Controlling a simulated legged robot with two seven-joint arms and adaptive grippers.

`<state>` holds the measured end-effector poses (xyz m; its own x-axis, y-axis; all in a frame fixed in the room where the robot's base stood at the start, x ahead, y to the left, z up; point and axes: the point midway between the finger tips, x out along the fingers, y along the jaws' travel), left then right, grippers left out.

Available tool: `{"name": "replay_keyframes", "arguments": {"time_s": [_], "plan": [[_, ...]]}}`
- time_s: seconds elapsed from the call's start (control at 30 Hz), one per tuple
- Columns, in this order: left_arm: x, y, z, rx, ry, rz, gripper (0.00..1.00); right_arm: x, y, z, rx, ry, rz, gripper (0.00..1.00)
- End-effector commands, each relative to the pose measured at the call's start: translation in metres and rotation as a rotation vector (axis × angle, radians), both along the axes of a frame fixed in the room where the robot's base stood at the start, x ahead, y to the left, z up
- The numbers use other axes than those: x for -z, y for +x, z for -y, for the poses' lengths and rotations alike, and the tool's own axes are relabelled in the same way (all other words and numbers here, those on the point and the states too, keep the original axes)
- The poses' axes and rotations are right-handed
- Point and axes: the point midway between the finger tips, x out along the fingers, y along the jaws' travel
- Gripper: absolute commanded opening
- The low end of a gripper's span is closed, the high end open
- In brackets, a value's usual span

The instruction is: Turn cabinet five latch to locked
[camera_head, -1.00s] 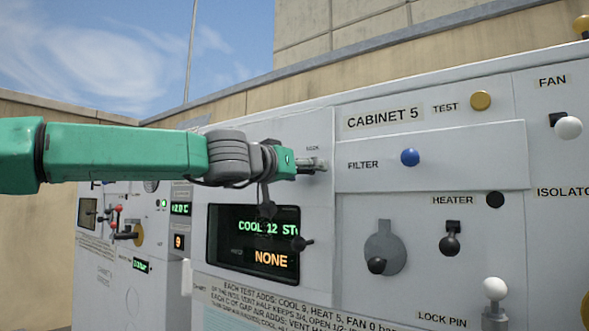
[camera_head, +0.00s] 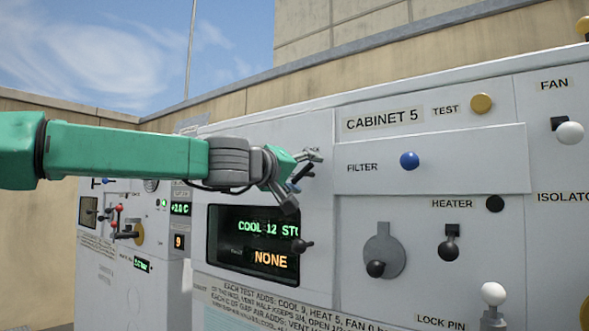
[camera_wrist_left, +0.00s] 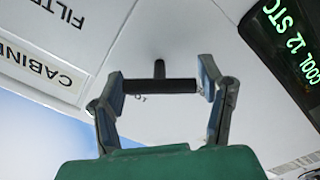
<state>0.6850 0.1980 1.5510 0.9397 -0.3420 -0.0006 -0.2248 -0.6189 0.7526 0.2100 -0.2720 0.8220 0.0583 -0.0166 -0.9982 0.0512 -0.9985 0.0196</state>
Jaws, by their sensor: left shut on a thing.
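Cabinet five (camera_head: 345,215) is a light grey panel labelled CABINET 5. Its latch (camera_wrist_left: 160,86) is a dark T-shaped handle on a short stem, seen in the left wrist view. My left gripper (camera_wrist_left: 161,88) has one finger at each end of the handle's bar and is shut on it. In the head view my left gripper (camera_head: 301,180) is at the cabinet's upper left, above the display, and partly hides the latch and a small label beside it. The latch's exact angle against that label is hard to read. My right gripper is not in view.
A display (camera_head: 253,243) reading NONE and a small dark knob (camera_head: 303,245) sit just below the gripper. The blue FILTER knob (camera_head: 409,160), yellow TEST button (camera_head: 481,103) and white LOCK PIN knob (camera_head: 493,293) stand to the right. Another panel (camera_head: 125,240) is at left.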

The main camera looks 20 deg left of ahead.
Motion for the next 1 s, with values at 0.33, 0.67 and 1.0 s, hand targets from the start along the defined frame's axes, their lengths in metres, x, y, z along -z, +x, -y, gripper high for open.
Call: {"name": "replay_keyframes", "arguments": {"time_s": [0.33,0.67,1.0], "plan": [[-0.0041,-0.0010,-0.0008,-0.001,-0.311,-0.106,0.33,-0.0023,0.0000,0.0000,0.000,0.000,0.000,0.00],[-0.0045,-0.0012,-0.0014,0.000,-0.594,-0.208,0.33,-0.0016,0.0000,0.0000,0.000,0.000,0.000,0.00],[-0.0053,-0.0016,-0.0013,0.002,-0.797,-0.280,0.33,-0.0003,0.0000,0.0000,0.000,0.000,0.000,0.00]]}}
